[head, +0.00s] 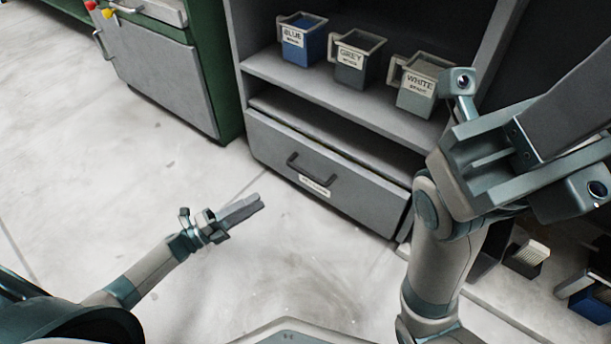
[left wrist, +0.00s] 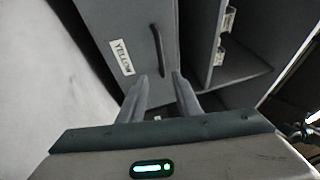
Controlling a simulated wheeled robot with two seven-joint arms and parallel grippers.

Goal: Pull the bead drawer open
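The bead drawer (head: 275,150) is the grey front low in the shelf cabinet, with a dark bar handle (head: 310,170) and a small label under it. It looks pushed in. My left gripper (head: 259,202) is in front of and below the drawer in the head view, clear of the handle. In the left wrist view its two fingers (left wrist: 160,77) are apart with nothing between them. The handle (left wrist: 157,50) and a label reading YELLOW (left wrist: 122,57) show beyond the fingertips. My right gripper (head: 490,160) is raised at the right; its finger opening is unclear.
Bins marked blue (head: 301,42), grey (head: 354,60) and white (head: 418,88) stand on the shelf (head: 300,80) above the drawer. A green-framed grey cabinet (head: 165,75) is at the upper left. The floor before the drawer is clear.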

